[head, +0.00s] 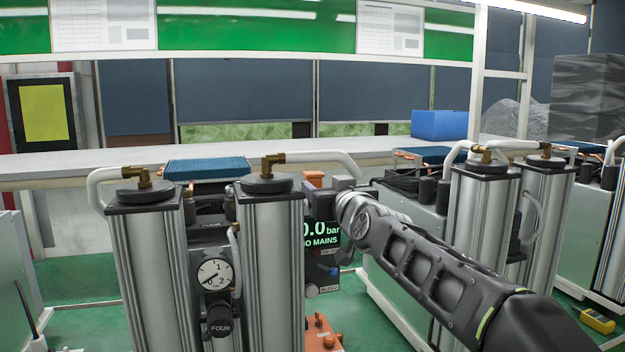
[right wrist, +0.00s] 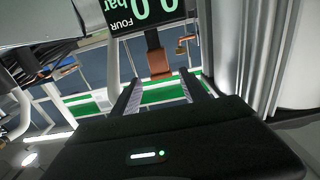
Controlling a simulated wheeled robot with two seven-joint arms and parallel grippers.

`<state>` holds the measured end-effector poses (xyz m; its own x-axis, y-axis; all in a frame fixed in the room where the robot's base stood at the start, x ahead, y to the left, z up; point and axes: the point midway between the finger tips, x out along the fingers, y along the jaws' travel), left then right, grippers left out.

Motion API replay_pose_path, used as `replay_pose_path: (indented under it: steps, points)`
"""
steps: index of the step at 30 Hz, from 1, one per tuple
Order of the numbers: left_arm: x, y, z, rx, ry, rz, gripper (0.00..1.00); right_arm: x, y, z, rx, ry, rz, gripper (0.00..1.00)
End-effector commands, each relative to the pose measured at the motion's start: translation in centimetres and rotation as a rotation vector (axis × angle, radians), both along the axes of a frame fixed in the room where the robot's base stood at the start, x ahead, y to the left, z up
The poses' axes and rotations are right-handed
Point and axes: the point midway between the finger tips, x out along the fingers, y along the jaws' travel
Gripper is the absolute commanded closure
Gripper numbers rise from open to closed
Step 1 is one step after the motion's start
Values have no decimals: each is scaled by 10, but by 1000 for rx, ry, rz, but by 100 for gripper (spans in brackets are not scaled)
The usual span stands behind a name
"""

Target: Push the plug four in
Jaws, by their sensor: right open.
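An orange-brown block (right wrist: 160,62), possibly plug four, shows in the right wrist view just below the display marked FOUR (right wrist: 145,14). In the head view an orange piece (head: 314,178) shows at the top of that panel, beside the fingers. My right gripper (head: 325,196) is at the display panel, behind the front columns. In the right wrist view my right gripper (right wrist: 159,80) is open, with its two fingers apart and the block ahead of the gap. I cannot tell whether they touch it. My left gripper is not in view.
More columns (head: 478,230) stand at the right. A long bench (head: 80,165) runs behind.

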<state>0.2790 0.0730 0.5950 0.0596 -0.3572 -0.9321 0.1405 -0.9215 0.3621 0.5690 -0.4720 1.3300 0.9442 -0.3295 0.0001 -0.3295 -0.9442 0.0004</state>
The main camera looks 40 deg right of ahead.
Motion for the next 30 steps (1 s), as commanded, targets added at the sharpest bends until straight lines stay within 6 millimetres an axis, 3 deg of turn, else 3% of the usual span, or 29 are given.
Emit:
replay_pose_path:
  steps: [15,26,30]
  points:
    - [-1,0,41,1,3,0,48,64,-22,3,2,0,0,47]
    - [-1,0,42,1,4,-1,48,71,-25,0,0,0,0,47]
    - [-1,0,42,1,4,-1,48,71,-25,0,0,0,0,57]
